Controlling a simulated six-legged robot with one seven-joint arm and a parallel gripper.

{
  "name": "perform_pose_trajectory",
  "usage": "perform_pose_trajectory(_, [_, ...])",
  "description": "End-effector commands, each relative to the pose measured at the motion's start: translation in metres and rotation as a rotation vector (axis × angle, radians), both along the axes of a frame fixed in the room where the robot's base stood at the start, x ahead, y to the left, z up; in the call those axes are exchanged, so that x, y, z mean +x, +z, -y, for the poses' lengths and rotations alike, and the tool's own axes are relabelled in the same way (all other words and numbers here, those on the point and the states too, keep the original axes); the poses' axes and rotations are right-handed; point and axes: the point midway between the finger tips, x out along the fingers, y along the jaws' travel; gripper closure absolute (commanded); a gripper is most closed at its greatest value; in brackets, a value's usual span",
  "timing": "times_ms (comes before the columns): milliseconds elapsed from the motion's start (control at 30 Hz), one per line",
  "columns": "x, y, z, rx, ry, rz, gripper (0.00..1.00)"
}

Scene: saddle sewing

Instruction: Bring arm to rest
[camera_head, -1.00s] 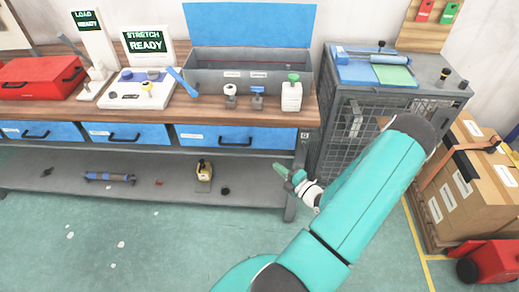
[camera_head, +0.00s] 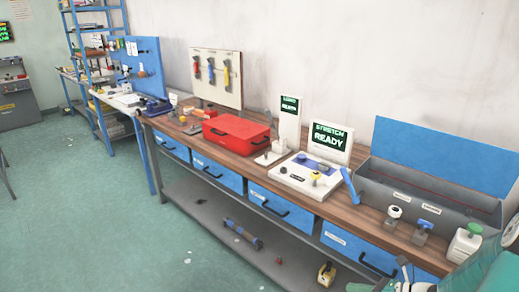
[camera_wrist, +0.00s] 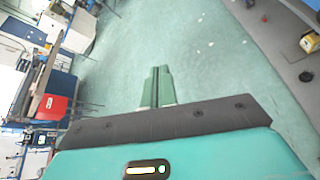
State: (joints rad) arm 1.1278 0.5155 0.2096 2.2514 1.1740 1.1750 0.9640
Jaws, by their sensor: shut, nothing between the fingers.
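My gripper (camera_wrist: 157,87) shows in the wrist view with its two green fingers together and nothing between them. It points out over the bare green floor. In the head view, part of my teal arm and a piece of the gripper show at the bottom right corner, in front of the workbench. The fingertips are not clear there.
A wooden-topped workbench (camera_head: 232,160) carries a red toolbox (camera_head: 236,133), a "STRETCH READY" device (camera_head: 308,177) and an open grey bin (camera_head: 420,205). Floor at left (camera_head: 60,220) is clear.

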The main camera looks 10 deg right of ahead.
Motion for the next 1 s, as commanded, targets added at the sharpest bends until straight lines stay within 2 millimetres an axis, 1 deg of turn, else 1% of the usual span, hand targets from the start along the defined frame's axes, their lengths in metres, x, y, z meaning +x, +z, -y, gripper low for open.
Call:
perform_pose_trajectory(33, [0.001, 0.012, -0.017, -0.095, 0.102, 0.026, 1.00])
perform_pose_trajectory(100, [-0.001, 0.024, -0.038, -0.217, 0.240, 0.064, 1.00])
perform_pose_trajectory(300, [-0.014, 0.058, -0.088, -0.550, 0.635, 0.203, 1.00])
perform_pose_trajectory(400, [-0.023, 0.075, -0.108, -0.709, 0.828, 0.286, 1.00])
perform_pose_trajectory(500, [-0.033, 0.092, -0.125, -0.865, 1.020, 0.379, 1.00])
perform_pose_trajectory(700, [-0.053, 0.127, -0.153, -1.166, 1.390, 0.584, 1.00])
perform_pose_trajectory(1000, [-0.083, 0.183, -0.179, -1.613, 1.891, 0.922, 1.00])
